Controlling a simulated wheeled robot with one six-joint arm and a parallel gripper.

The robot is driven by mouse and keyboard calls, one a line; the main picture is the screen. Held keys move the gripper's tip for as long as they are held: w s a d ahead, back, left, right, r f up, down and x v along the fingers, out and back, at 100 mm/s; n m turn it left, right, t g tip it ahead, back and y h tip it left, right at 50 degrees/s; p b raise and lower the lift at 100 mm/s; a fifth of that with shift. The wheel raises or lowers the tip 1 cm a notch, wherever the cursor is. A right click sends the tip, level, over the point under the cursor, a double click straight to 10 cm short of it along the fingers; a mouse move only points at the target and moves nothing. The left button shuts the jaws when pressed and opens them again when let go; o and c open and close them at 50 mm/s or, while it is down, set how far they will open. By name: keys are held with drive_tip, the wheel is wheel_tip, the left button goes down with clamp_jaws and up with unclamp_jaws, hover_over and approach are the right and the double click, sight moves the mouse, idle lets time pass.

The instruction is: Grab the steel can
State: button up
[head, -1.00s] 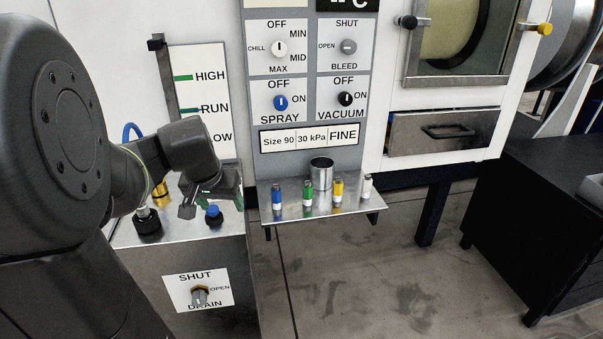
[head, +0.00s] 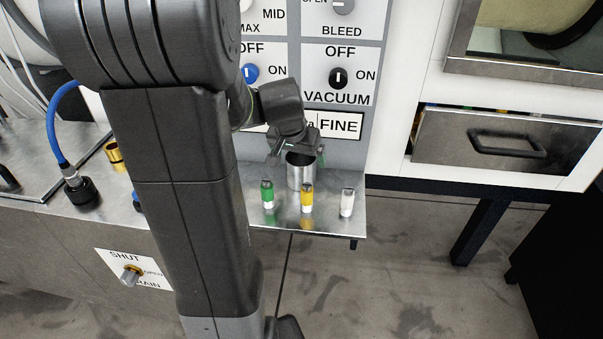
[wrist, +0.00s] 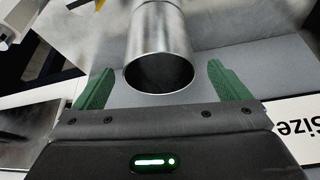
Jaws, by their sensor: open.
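The steel can (head: 300,174) is a shiny open-topped cylinder standing upright on the small metal shelf (head: 345,222), behind the small bottles. My gripper (head: 295,157) is at the can's rim, over its top in the head view. In the wrist view the can (wrist: 160,45) shows its dark open mouth between the two green fingers of my gripper (wrist: 160,85). The fingers are spread wide, with a gap on each side of the can. Nothing is held.
A green-banded bottle (head: 268,194), a yellow-banded bottle (head: 306,198) and a white one (head: 347,202) stand along the shelf front. The panel with the VACUUM knob (head: 338,77) rises behind the can. A drawer (head: 500,142) is at the right. My arm hides the shelf's left part.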

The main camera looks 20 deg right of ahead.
drive_tip(key=shift+w+f, duration=0.1)
drive_tip(key=shift+f, duration=0.4)
drive_tip(key=shift+x, duration=2.4)
drive_tip(key=shift+c, duration=0.2)
drive_tip(key=c, duration=1.1)
